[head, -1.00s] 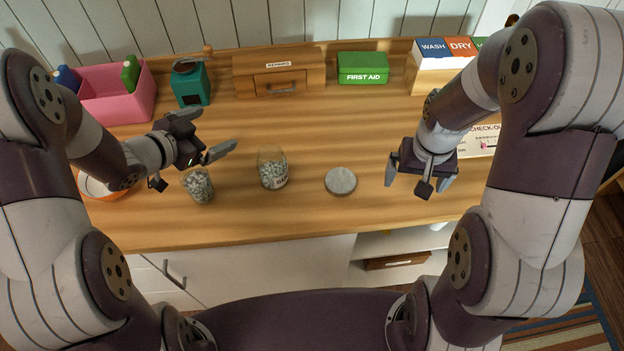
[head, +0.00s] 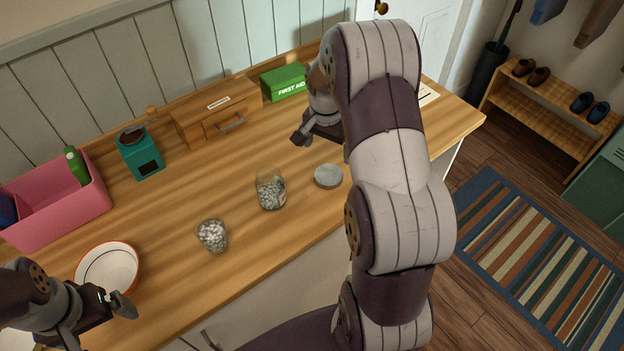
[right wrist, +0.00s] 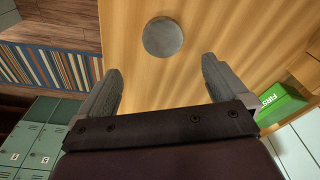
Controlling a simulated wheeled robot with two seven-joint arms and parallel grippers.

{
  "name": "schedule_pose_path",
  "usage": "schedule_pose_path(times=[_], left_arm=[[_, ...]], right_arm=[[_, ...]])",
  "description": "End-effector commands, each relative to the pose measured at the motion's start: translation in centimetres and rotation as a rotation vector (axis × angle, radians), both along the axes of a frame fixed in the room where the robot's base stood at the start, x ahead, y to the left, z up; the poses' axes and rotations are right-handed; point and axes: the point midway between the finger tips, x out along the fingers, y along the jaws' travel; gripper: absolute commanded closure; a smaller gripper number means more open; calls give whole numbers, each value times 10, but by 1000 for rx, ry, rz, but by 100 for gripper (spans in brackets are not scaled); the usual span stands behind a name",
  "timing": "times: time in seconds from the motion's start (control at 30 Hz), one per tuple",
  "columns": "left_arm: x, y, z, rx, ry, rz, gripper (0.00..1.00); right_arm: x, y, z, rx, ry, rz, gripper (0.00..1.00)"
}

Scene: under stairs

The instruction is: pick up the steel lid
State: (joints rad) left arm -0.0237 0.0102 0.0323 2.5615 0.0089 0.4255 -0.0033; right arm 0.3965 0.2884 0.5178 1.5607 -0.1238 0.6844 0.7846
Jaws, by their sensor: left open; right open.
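The steel lid (head: 328,176) is a flat grey disc lying on the wooden counter, right of a glass jar (head: 270,190) of pale pebbles. In the right wrist view the lid (right wrist: 162,37) lies beyond the fingertips, roughly centred between them and apart from both. My right gripper (right wrist: 160,75) is open and empty above the counter. In the head view it (head: 312,138) is behind the lid, partly hidden by my right arm. My left gripper (head: 112,305) is open and empty at the lower left, near a white bowl.
A tumbler (head: 212,236) of pebbles stands left of the jar. The orange-rimmed bowl (head: 107,268), pink bin (head: 60,215), teal box (head: 140,155), wooden drawer box (head: 215,112) and green first aid box (head: 284,82) are also on the counter. Counter around the lid is mostly clear.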

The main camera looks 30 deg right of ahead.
Motion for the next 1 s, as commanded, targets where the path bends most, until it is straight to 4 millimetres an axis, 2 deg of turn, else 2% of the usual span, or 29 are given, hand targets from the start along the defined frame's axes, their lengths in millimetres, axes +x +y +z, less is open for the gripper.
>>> schedule_pose_path(times=[0.2,0.43,0.6,0.73,0.9,0.93,1.0], left_arm=[[1,0,13,1,-4,-2,0],[1,0,23,1,-5,-2,0],[2,0,35,2,-6,-3,0],[2,0,36,2,-6,-3,0],[2,0,35,2,-6,-3,0],[2,0,35,2,-6,-3,0],[2,0,35,2,-6,-3,0]], right_arm=[[2,-4,-46,3,4,-6,0],[6,-9,-75,3,3,-6,0],[11,-13,-107,2,4,-4,0],[12,-14,-119,2,1,-5,0],[13,-14,-120,1,0,-5,0],[13,-14,-120,1,0,-5,6],[13,-14,-120,1,0,-4,29]])
